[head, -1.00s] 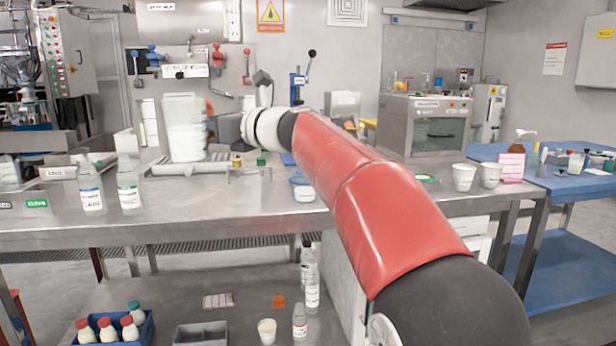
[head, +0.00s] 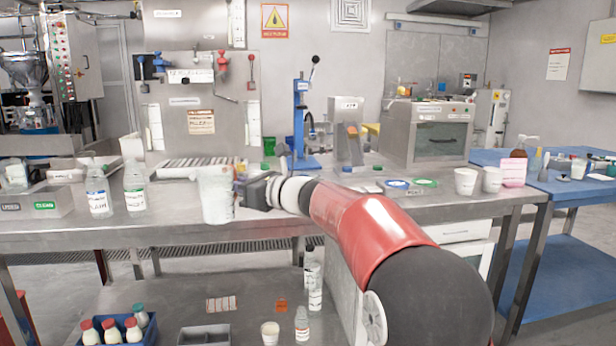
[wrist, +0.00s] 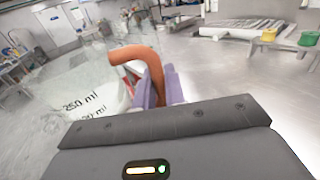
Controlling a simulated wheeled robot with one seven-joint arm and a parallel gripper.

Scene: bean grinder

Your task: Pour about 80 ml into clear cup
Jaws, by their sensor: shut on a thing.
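My gripper (wrist: 160,92) is shut on the orange handle (wrist: 150,62) of a see-through measuring jug (head: 216,196). In the wrist view the jug (wrist: 80,90) fills the left side and shows a "250 ml" mark. In the head view it looks pale and whitish and stands close to upright, in front of the bench's middle. Whether it touches the bench, and how full it is, I cannot tell. I cannot make out a cup that is surely the clear one. Two whitish cups, a left one (head: 465,181) and a right one (head: 491,179), stand at the bench's right end.
Two labelled bottles (head: 98,192) (head: 134,187) stand left of the jug on the steel bench (head: 290,226). Behind are a blue press stand (head: 301,125) and a steel oven (head: 428,130). Another cup (head: 270,334) is below.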

